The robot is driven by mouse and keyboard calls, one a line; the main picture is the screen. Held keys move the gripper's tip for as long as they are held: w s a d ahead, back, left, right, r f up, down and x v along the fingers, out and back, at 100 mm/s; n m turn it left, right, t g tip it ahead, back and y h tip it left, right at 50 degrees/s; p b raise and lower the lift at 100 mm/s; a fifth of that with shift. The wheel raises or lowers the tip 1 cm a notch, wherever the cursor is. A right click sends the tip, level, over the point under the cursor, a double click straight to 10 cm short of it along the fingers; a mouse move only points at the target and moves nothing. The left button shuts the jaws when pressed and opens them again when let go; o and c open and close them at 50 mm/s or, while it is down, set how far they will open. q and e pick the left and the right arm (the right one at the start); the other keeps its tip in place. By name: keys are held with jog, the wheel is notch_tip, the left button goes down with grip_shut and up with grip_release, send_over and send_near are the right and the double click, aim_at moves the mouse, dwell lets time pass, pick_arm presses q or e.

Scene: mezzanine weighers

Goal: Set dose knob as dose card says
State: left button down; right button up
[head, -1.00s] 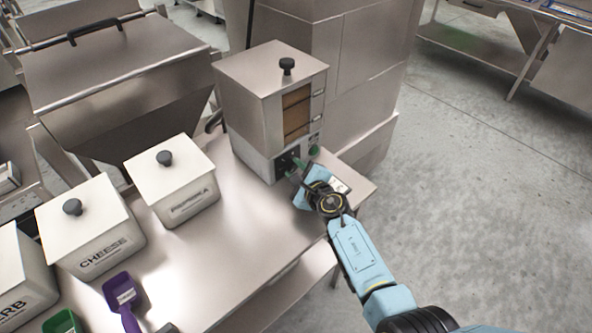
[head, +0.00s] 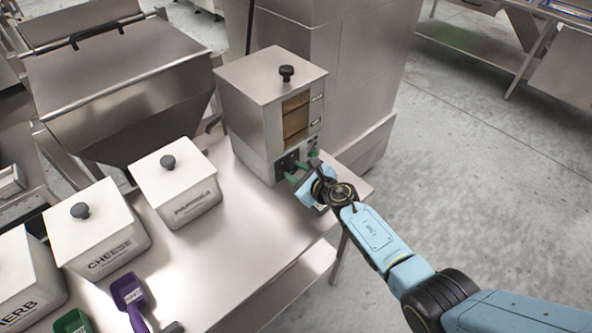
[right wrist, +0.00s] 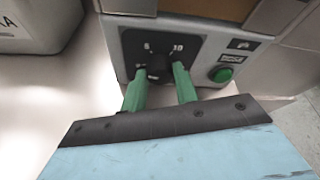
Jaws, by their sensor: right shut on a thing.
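The dose knob (right wrist: 158,68) is a dark round knob on a black dial plate (right wrist: 133,42) on the front of the steel dispenser (head: 258,128). The dial shows a 6 at upper left and a 10 at upper right; another mark at left is partly covered by a finger. My right gripper (right wrist: 157,78) is shut on the knob, with one green finger on each side of it. The knob's pointer is not clear to me. My right gripper (head: 296,172) also shows in the head view at the panel. No readable dose card shows. My left gripper is out of view.
A green button (right wrist: 222,75) with a small label sits right of the dial. Lidded white bins, PAPRIKA (head: 175,185), CHEESE (head: 97,232) and HERB (head: 25,280), line the steel table. A purple scoop (head: 130,293) lies in front. Open floor lies to the right.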

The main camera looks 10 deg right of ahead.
jog(key=shift+m, duration=0.4)
jog(key=shift+g, duration=0.3)
jog(key=o, duration=1)
jog(key=shift+c, duration=0.2)
jog(key=shift+d, duration=0.1)
jog(key=shift+s+d+r+p, duration=0.15)
jog(key=shift+s+p, duration=0.1)
jog(key=shift+p, duration=0.05)
jog(key=p+v, duration=0.5)
jog(key=v, duration=0.7)
jog(key=shift+s+d+p, duration=0.3)
jog(key=shift+p, duration=0.1)
